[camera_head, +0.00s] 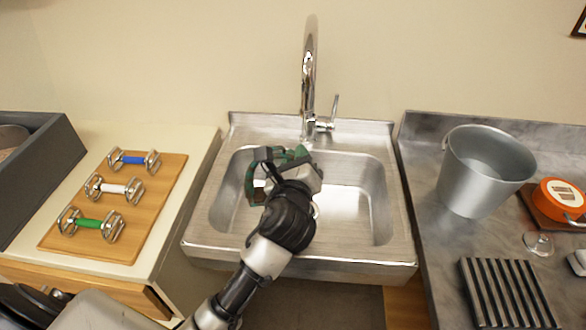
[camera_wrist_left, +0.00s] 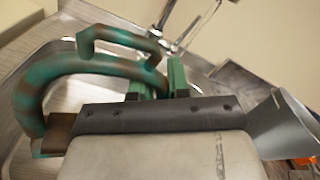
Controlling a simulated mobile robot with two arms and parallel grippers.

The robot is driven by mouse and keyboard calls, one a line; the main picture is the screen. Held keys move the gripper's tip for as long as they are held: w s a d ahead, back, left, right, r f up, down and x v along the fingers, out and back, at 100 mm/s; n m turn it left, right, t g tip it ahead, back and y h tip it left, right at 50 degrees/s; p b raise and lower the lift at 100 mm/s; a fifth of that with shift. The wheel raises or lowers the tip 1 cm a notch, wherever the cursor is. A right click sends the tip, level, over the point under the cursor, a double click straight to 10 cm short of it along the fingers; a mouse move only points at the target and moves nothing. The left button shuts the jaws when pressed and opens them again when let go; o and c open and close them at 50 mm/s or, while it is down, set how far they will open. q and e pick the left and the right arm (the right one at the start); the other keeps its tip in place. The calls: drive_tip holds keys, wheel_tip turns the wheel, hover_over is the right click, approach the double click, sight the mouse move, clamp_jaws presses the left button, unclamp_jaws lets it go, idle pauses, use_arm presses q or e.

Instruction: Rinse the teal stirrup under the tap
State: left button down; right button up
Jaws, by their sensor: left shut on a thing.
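The teal stirrup (camera_wrist_left: 45,85) is teal with brown, dirt-like patches. My left gripper (camera_wrist_left: 160,88) is shut on it, as the left wrist view shows. In the head view the stirrup (camera_head: 252,183) is over the sink basin, partly hidden behind my left gripper (camera_head: 284,160) and wrist. The tap (camera_head: 309,75) is a tall chrome spout with a side lever, standing at the back of the steel sink (camera_head: 399,235). The stirrup is in front of the tap. I cannot make out any running water. My right gripper is not in view.
Left of the sink, a wooden board (camera_head: 62,238) holds three bits with blue, white and green middles. A dark grey bin (camera_head: 45,165) stands farther left. On the right counter are a metal bucket (camera_head: 480,175), an orange round tin (camera_head: 562,195) and a ribbed rack (camera_head: 508,292).

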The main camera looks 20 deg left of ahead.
use_arm(q)
drive_tip(key=shift+d+f+p+x, duration=0.1)
drive_tip(key=shift+f+x, duration=0.05)
drive_tip(key=shift+x, duration=0.65)
drive_tip(key=shift+d+f+p+x, duration=0.15)
drive_tip(key=shift+x, duration=0.6)
drive_tip(key=shift+d+f+p+x, duration=0.1)
drive_tip(key=shift+x, duration=0.7)
drive_tip(key=shift+w+d, duration=0.1)
drive_tip(key=shift+d, duration=0.1)
drive_tip(key=shift+d, duration=0.45)
drive_tip(key=shift+a+p, duration=0.15)
drive_tip(key=shift+p, duration=0.2)
drive_tip(key=shift+a+p, duration=0.4)
drive_tip(key=shift+a, duration=0.1)
drive_tip(key=shift+d, duration=0.2)
